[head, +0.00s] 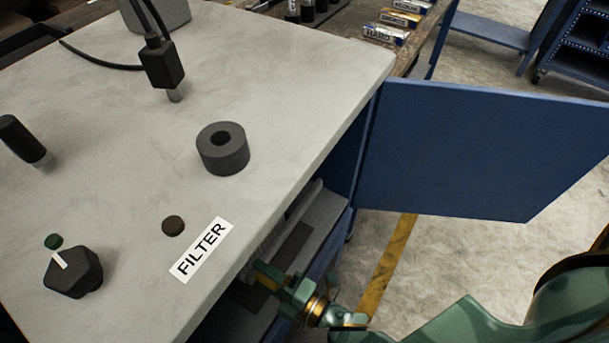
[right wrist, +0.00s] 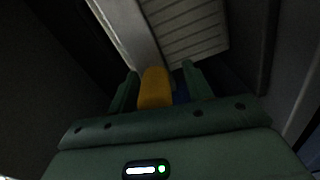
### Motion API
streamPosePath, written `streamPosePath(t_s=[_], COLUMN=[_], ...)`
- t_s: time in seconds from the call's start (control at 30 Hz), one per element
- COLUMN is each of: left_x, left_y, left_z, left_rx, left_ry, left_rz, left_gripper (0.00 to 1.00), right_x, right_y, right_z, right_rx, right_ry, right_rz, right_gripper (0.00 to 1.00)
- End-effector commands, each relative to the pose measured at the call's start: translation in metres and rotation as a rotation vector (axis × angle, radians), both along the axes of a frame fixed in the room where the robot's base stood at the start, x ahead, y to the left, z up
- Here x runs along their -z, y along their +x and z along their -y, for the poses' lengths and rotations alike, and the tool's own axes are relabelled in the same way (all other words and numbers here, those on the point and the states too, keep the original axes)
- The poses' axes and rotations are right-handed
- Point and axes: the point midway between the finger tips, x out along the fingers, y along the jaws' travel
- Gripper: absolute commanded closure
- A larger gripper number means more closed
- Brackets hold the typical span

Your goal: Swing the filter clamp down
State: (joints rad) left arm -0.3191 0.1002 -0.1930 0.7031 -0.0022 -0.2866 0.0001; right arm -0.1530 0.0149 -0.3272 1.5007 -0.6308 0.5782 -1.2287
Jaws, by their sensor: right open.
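In the head view, a white FILTER label (head: 201,250) lies on the grey top (head: 120,200) of a large box near its right edge. My right gripper (head: 272,277) is below that edge, beside the box's side, with its fingers partly hidden. In the right wrist view, my right gripper (right wrist: 160,86) is open, with a yellow block-shaped part (right wrist: 155,90) between its fingers. The yellow part could be the filter clamp's handle; I cannot tell whether the fingers touch it. Pale ribbed slats (right wrist: 190,30) show behind it. My left gripper is not in view.
A black knob (head: 74,272), a dark ring (head: 222,148) and a black cable plug (head: 162,62) stand on the grey top. An open blue door panel (head: 480,150) stands to the right of the box. Bare floor (head: 340,270) shows below the door.

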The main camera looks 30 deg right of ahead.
Motion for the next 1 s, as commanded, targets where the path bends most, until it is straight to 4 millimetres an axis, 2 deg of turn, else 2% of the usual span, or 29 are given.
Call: streamPosePath(t_s=[0.13,0.27,0.7,0.83,1.0], left_x=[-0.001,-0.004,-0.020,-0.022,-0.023], left_y=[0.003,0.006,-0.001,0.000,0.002], left_z=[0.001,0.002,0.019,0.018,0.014], left_rx=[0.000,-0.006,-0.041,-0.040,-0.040], left_ry=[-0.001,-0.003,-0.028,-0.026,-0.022], left_rz=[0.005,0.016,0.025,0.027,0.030], left_gripper=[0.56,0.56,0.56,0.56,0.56], right_x=[-0.001,-0.002,-0.001,0.000,0.000], right_y=[-0.003,-0.017,-0.114,-0.131,-0.141], right_z=[0.001,0.010,0.067,0.078,0.083], right_rx=[0.000,0.000,0.000,0.000,0.000], right_ry=[0.000,-0.001,-0.003,-0.003,-0.002], right_rz=[0.000,0.000,-0.004,-0.004,-0.003], right_gripper=[0.50,0.50,0.50,0.50,0.50])
